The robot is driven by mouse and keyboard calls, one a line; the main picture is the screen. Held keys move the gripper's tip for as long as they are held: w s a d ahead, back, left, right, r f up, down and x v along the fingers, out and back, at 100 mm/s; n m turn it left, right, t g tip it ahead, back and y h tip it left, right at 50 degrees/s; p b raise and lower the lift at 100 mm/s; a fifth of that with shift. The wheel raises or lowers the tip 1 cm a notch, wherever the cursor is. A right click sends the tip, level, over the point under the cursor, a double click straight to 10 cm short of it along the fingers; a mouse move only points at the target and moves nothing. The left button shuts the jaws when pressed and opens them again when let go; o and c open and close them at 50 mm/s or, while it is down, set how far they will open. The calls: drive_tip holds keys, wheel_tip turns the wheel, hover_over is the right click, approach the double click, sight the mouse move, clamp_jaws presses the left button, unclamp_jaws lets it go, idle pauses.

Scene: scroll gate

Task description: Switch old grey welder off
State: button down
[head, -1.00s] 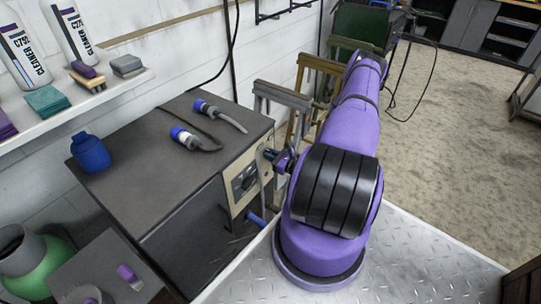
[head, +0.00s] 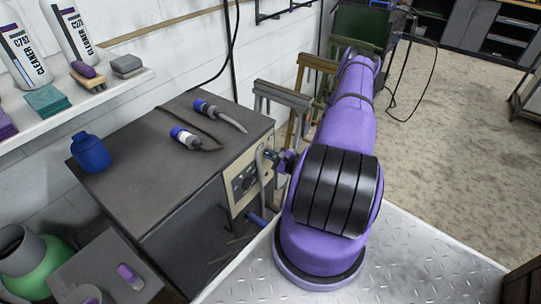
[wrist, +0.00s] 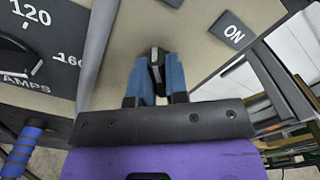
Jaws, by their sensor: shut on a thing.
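The old grey welder (head: 150,165) is a dark grey box with a beige front panel (head: 237,187), standing against the wall in the head view. In the wrist view, my gripper (wrist: 156,72) has its blue fingers closed on a small dark switch lever (wrist: 155,56) on the beige panel (wrist: 195,55). A dark "ON" plate (wrist: 234,31) is to the right of the lever. An amps dial plate (wrist: 55,35) is at the left. In the head view, my gripper (head: 271,155) is at the panel's upper right; its fingertips are small and the lever cannot be made out.
A grey cable hangs down the front beside the gripper. A blue-handled connector (wrist: 22,150) sticks out low at left. Sawhorses (head: 285,96) stand behind. Open floor lies right.

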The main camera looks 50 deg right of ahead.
drive_tip(key=shift+f, duration=0.1)
drive_tip(key=c, duration=1.1)
unclamp_jaws()
drive_tip(key=shift+s, duration=0.1)
drive_tip(key=s, duration=0.7)
drive_tip(key=s+d, duration=0.1)
drive_tip(key=s, duration=0.2)
drive_tip(key=shift+s, duration=0.35)
